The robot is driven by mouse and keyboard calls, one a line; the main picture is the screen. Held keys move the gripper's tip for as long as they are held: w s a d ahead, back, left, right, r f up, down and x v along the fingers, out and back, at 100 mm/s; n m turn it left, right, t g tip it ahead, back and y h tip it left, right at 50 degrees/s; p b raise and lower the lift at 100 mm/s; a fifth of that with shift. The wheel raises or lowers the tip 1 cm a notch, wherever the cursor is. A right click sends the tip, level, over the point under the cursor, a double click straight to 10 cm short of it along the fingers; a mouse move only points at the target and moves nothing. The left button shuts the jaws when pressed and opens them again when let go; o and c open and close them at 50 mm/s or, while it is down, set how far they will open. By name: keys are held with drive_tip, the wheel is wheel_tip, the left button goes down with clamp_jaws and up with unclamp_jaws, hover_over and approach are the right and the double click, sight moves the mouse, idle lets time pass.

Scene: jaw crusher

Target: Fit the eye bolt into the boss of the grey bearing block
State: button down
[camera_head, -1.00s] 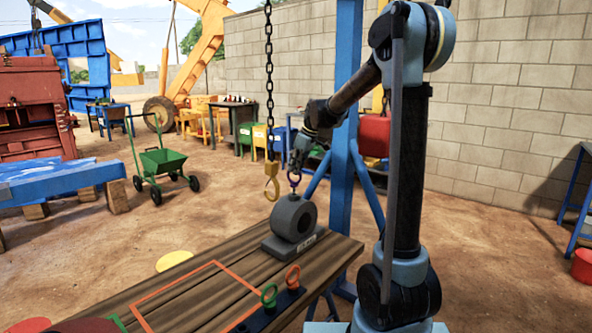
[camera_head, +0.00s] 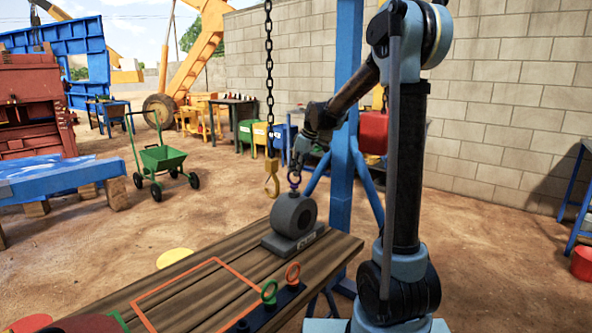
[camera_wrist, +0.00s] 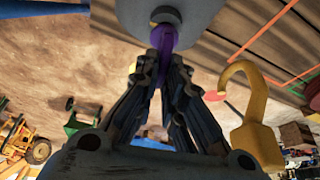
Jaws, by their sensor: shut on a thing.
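The grey bearing block (camera_head: 294,218) stands on the wooden bench, a thick ring on a flat base with a label on its front. My gripper (camera_head: 296,166) is above the top of the block, pointing down. It is shut on the purple eye bolt (camera_head: 294,178), which is upright at the top of the block. In the wrist view the purple eye bolt (camera_wrist: 162,40) is between the fingertips, and its far end meets a round boss (camera_wrist: 166,16) on the grey block. I cannot tell how deep the shank sits, as the ring and fingers cover it.
A yellow hook (camera_head: 272,183) hangs on a chain just left of my gripper, and it is close by in the wrist view (camera_wrist: 246,110). A dark rack (camera_head: 270,312) with green and orange eye bolts stands on the bench (camera_head: 190,285). A blue post (camera_head: 343,210) rises behind.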

drive_tip(key=shift+f, duration=0.85)
drive_tip(key=c, duration=1.6)
unclamp_jaws()
drive_tip(key=v, duration=1.1)
drive_tip(key=shift+r, duration=0.35)
drive_tip(key=shift+d, duration=0.15)
drive_tip(key=shift+s, duration=0.1)
